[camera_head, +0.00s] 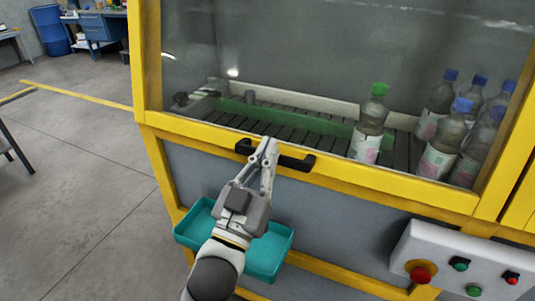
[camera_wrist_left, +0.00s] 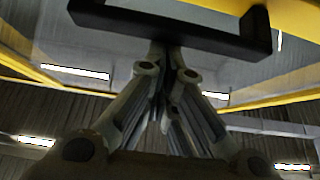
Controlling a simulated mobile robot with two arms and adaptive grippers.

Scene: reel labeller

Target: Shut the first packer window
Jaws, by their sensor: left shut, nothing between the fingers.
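The packer window (camera_head: 290,60) is a clear pane in a yellow frame, and it looks lowered in the head view. Its black bar handle (camera_head: 297,163) sits on the yellow lower rail (camera_head: 380,184). My left gripper (camera_head: 268,143) is shut and empty, with its fingertips at the handle's left half. In the left wrist view the handle (camera_wrist_left: 170,30) crosses the top of the picture, just beyond the closed fingers (camera_wrist_left: 165,55). I cannot tell whether the fingers touch it. My right gripper is out of view.
Behind the pane, several bottles (camera_head: 441,148) stand on a slatted conveyor, one with a green cap (camera_head: 379,89). A teal tray (camera_head: 281,262) hangs below the window. A control box (camera_head: 455,250) with a red button is at lower right. Open floor (camera_head: 75,190) lies left.

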